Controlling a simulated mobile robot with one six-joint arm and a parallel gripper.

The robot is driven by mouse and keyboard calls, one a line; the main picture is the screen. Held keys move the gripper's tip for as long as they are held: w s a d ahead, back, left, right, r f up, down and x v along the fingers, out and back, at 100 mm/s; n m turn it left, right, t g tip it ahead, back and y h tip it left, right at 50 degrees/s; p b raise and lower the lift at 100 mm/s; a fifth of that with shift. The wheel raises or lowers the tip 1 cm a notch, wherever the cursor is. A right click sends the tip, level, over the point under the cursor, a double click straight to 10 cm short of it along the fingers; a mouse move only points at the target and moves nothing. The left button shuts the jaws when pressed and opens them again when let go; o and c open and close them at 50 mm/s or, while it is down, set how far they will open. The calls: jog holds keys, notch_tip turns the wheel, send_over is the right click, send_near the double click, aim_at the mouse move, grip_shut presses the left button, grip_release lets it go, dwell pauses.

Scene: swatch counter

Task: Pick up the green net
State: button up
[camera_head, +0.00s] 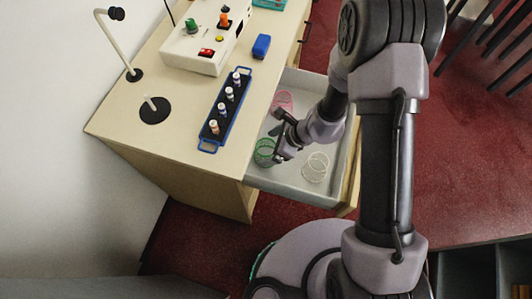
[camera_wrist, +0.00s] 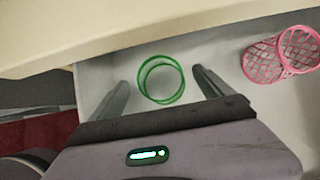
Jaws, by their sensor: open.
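The green net (camera_head: 264,150) is a round green mesh piece lying in the open drawer (camera_head: 290,184), near its left side. It also shows in the wrist view as green rings (camera_wrist: 161,80) between my two fingers. My gripper (camera_head: 279,148) is open and reaches down into the drawer just right of the green net. In the wrist view my gripper's fingers (camera_wrist: 160,88) stand apart on either side of the net, with gaps to both. I cannot tell how far the fingertips are above the drawer floor.
A pink net (camera_head: 282,101) lies farther back in the drawer and a white net (camera_head: 315,167) lies to the right. The counter edge (camera_wrist: 150,40) runs close beyond the green net. On the counter are a blue rack (camera_head: 216,128) with several small bottles, a control box (camera_head: 195,52) and a blue block (camera_head: 261,46).

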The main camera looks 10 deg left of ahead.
jog(key=b+x, duration=0.2)
jog(key=x, duration=0.2)
jog(key=shift+a+f, duration=0.15)
jog(key=shift+f, duration=0.25)
jog(key=shift+a+f, duration=0.2)
jog(key=shift+r, duration=0.2)
jog(key=shift+c, duration=0.4)
jog(key=shift+w, duration=0.1)
jog(key=c, duration=1.3)
